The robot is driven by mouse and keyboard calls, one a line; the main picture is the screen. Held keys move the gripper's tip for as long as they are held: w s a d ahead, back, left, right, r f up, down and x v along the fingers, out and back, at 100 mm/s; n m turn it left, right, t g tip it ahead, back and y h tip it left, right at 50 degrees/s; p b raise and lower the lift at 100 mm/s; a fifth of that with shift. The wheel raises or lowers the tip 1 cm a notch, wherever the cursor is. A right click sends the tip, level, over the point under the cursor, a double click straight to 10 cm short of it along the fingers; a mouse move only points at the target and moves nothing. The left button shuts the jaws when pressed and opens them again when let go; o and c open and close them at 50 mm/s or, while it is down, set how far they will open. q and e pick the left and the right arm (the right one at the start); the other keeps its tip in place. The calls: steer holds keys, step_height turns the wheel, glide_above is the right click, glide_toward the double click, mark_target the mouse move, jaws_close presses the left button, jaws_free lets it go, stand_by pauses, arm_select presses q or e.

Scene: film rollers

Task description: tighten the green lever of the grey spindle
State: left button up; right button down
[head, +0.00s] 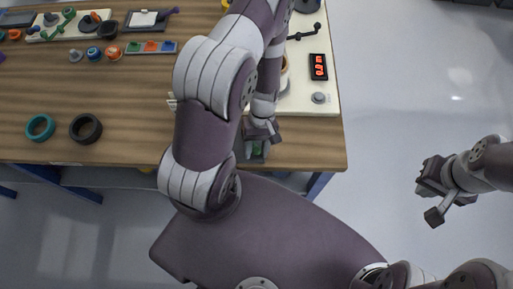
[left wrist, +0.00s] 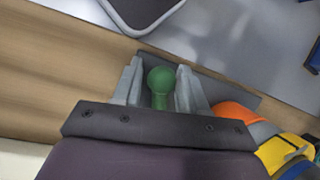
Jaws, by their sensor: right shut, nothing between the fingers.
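The green lever (left wrist: 160,78) shows in the left wrist view as a round knob on a short stem. It stands between the two grey fingers of my left gripper (left wrist: 160,84), with narrow gaps beside the stem. In the head view my left gripper (head: 259,133) is low at the table's front edge, and a bit of green (head: 254,149) shows just below it. The grey spindle is mostly hidden by my arm and gripper, and I cannot make out its shape. My right gripper (head: 430,189) is shut and empty, over the floor right of the table.
The wooden table (head: 60,100) holds a teal ring (head: 40,127), a black ring (head: 86,128) and a tray of coloured pieces (head: 150,47). A pale board with a red display (head: 318,67) is at its right end. Orange and yellow parts (left wrist: 285,145) are close to my left gripper.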

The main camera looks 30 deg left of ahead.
arm_select(q)
steer(key=shift+o, duration=0.4)
steer(key=shift+s, duration=0.1)
steer(key=b+v, duration=0.1)
steer(key=v, duration=1.1)
steer(key=shift+r, duration=0.3)
steer(key=shift+a, duration=0.15)
steer(key=s+d+r+m+t, duration=0.1)
steer(key=d+r+m+t, duration=0.1)
steer(key=r+m+t, duration=0.1)
steer(key=d+r+m+t+y, duration=0.1)
steer(key=d+r+m+t, duration=0.1)
steer(key=r+m, duration=0.4)
steer(key=shift+s+r+t, duration=0.4)
steer(key=shift+r+t, duration=0.2)
steer(key=shift+r, duration=0.1)
